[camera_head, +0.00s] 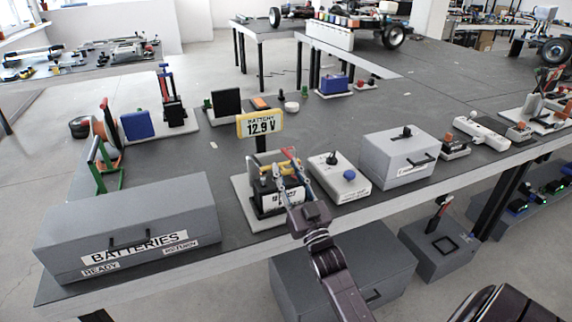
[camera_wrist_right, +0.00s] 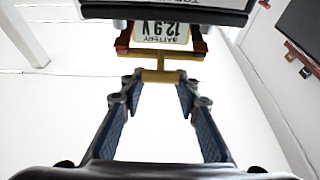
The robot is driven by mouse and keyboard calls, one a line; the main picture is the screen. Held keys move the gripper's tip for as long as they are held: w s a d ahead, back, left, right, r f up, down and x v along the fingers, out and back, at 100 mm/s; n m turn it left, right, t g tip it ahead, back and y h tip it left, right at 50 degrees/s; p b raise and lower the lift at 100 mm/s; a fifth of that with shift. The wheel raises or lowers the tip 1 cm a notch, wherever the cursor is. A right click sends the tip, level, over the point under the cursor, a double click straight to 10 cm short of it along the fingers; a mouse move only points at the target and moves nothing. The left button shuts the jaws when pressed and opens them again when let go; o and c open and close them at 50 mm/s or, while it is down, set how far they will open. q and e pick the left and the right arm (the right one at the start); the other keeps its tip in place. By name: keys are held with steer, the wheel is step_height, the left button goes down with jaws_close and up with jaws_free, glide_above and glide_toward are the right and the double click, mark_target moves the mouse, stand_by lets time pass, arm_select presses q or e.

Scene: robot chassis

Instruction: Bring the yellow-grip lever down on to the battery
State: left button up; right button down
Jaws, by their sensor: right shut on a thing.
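In the head view the battery (camera_head: 287,199), a dark block with a white label, sits in a holder on a light base plate (camera_head: 242,192) near the table's front edge. A yellow sign (camera_head: 260,124) reading 12.9 V stands behind it. My right gripper (camera_head: 286,167) reaches in from the front, above the battery. My right fingers (camera_wrist_right: 157,85) are shut on this grip. The lever is raised above the battery. My left gripper is not in view.
A grey BATTERIES box (camera_head: 130,225) stands to the left. Boxes stand on the floor below.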

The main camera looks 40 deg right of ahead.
steer(key=shift+f, duration=0.9)
steer(key=c, duration=1.4)
jaws_free()
steer(key=shift+c, duration=0.2)
steer(key=shift+r, duration=0.1)
steer(key=v, duration=1.2)
steer(key=shift+a, duration=0.1)
